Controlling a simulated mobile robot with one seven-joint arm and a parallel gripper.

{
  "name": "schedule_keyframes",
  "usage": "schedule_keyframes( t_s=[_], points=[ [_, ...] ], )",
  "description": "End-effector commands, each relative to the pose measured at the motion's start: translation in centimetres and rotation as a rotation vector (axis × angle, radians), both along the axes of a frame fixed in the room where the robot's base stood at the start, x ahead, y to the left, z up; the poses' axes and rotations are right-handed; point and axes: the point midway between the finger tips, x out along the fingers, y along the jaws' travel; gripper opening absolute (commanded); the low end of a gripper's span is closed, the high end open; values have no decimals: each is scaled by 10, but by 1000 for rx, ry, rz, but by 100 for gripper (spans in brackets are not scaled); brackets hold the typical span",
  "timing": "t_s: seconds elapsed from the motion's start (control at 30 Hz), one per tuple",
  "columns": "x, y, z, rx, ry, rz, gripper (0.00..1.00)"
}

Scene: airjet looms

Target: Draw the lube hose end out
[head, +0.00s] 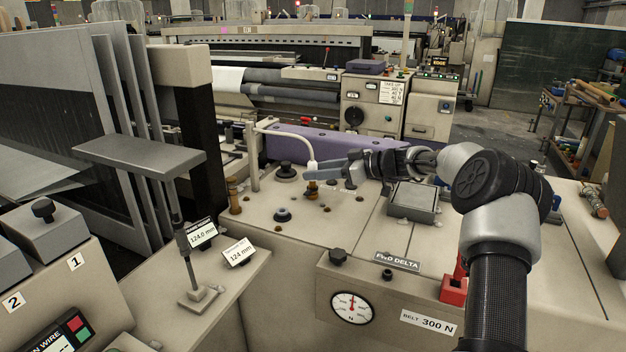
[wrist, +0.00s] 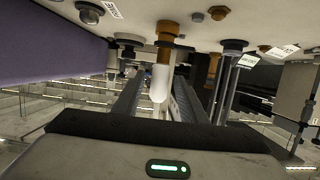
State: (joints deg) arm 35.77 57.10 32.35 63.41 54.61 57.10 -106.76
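The lube hose is a white, curved tube (head: 285,133) in the head view. It runs from a post at the left and bends down to its white end (head: 312,164), above a brass fitting (head: 312,185) on the machine's top. In the wrist view the panel hangs upside down, with the white hose end (wrist: 160,83) at the brass fitting (wrist: 166,42). My gripper (head: 314,171) reaches in from the right, its fingers on either side of the hose end. In the wrist view my gripper (wrist: 160,85) appears open, with slight gaps beside the hose. Contact on the far side is hidden.
A purple beam (head: 325,146) runs behind the hose. Dark knobs (head: 286,170) and (head: 283,215) stand on the top nearby. A grey box (head: 413,200) lies below my forearm. A raised grey plate on a stand (head: 140,155) is at the left.

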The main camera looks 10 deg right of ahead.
Motion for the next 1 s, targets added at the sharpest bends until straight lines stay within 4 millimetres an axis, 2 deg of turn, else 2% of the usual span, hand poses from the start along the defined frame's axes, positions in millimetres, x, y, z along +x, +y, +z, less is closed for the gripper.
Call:
schedule_keyframes(
  t_s=[0.07, 0.2, 0.3, 1.0],
  points=[
    [0, 0, 0, 0, 0, 0, 37],
    [0, 0, 0, 0, 0, 0, 13],
    [0, 0, 0, 0, 0, 0, 0],
    [0, 0, 5, 1, 1, 0, 0]
  ],
)
